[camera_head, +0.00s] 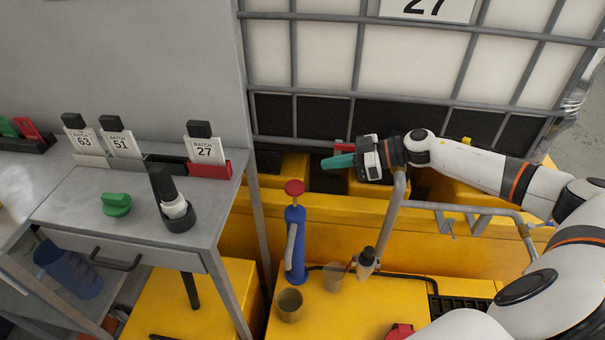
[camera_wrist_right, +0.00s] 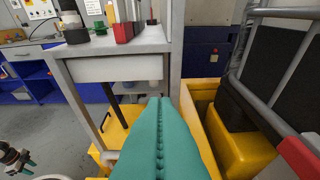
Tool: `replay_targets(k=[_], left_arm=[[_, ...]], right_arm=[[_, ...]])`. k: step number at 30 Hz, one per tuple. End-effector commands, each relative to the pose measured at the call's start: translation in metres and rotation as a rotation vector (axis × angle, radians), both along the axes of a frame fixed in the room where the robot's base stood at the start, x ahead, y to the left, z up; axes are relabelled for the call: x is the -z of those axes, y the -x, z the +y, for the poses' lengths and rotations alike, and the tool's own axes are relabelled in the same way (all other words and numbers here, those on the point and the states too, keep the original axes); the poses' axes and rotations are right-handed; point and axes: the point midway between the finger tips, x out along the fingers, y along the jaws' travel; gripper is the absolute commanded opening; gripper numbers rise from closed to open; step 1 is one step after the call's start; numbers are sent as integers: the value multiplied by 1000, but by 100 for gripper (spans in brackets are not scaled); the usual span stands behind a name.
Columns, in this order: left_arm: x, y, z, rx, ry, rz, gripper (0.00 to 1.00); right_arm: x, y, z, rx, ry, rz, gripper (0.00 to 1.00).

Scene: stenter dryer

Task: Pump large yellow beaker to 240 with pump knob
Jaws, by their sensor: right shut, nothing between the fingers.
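The blue pump (camera_head: 295,245) stands upright on the yellow surface, with a red pump knob (camera_head: 294,187) on top. A brownish-yellow beaker (camera_head: 290,306) stands in front of the pump. A smaller, see-through beaker (camera_head: 333,278) stands to its right, beside the nozzle (camera_head: 367,262). Their markings are too small to read. My right gripper (camera_head: 328,163) is shut and empty, above and right of the knob and apart from it. Its teal fingers (camera_wrist_right: 160,135) point toward the grey table in the wrist view. My left gripper (camera_wrist_right: 20,160) seems to show small at that view's lower left.
A grey table (camera_head: 75,205) at left holds a green knob-like piece (camera_head: 116,204), a dark-capped bottle (camera_head: 168,189) and batch cards. A grey bent pipe (camera_head: 392,215) rises near my right wrist. The caged white tank (camera_head: 400,60) stands behind.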

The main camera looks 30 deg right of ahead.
Motion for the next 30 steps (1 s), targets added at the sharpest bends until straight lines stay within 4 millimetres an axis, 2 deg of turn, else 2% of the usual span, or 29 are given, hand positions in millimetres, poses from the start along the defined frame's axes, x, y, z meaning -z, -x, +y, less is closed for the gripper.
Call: replay_targets(k=[1,6,18,23,30], left_arm=[[-3,0,0,0,0,0,36],[-5,0,0,0,0,0,36],[-5,0,0,0,0,0,36],[-10,0,0,0,0,0,36],[-20,0,0,0,0,0,36]], right_arm=[[-6,7,-6,-4,8,1,0],[-16,15,-13,-14,17,-8,0],[-16,13,-11,-14,15,-10,0],[-12,3,3,-14,11,-12,0],[4,-26,42,-15,10,-12,0]])
